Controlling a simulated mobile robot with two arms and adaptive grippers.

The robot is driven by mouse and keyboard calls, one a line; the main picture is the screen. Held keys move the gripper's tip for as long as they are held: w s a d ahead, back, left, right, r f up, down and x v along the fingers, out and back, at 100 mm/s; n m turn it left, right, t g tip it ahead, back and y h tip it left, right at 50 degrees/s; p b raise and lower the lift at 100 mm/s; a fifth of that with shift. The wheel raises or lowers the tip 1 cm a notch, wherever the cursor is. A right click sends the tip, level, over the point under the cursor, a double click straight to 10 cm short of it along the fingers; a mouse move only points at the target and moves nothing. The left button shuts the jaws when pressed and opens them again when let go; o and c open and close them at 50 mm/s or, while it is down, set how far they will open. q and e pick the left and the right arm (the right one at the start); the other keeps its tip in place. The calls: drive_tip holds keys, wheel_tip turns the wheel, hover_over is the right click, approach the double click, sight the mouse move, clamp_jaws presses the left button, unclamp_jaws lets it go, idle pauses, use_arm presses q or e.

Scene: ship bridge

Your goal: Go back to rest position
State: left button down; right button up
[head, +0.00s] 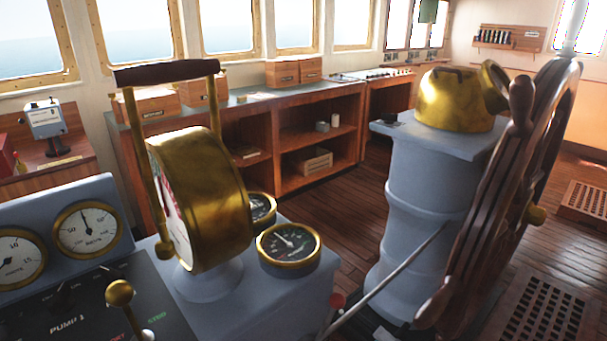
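Neither of my grippers shows in the head view, and no part of my arms can be made out. The brass engine telegraph (213,200) stands upright at the left centre, with its dark-handled lever (166,71) raised above it. The wooden ship's wheel (490,215) stands at the right, in front of a grey pedestal (415,200) topped by a brass binnacle (452,100).
A grey console with gauges (87,230) and a brass-knobbed lever (120,293) fills the lower left. A wooden cabinet (300,140) with open shelves runs under the windows. Wooden floor (325,215) lies open between cabinet and pedestal. Floor grates (545,310) lie at the right.

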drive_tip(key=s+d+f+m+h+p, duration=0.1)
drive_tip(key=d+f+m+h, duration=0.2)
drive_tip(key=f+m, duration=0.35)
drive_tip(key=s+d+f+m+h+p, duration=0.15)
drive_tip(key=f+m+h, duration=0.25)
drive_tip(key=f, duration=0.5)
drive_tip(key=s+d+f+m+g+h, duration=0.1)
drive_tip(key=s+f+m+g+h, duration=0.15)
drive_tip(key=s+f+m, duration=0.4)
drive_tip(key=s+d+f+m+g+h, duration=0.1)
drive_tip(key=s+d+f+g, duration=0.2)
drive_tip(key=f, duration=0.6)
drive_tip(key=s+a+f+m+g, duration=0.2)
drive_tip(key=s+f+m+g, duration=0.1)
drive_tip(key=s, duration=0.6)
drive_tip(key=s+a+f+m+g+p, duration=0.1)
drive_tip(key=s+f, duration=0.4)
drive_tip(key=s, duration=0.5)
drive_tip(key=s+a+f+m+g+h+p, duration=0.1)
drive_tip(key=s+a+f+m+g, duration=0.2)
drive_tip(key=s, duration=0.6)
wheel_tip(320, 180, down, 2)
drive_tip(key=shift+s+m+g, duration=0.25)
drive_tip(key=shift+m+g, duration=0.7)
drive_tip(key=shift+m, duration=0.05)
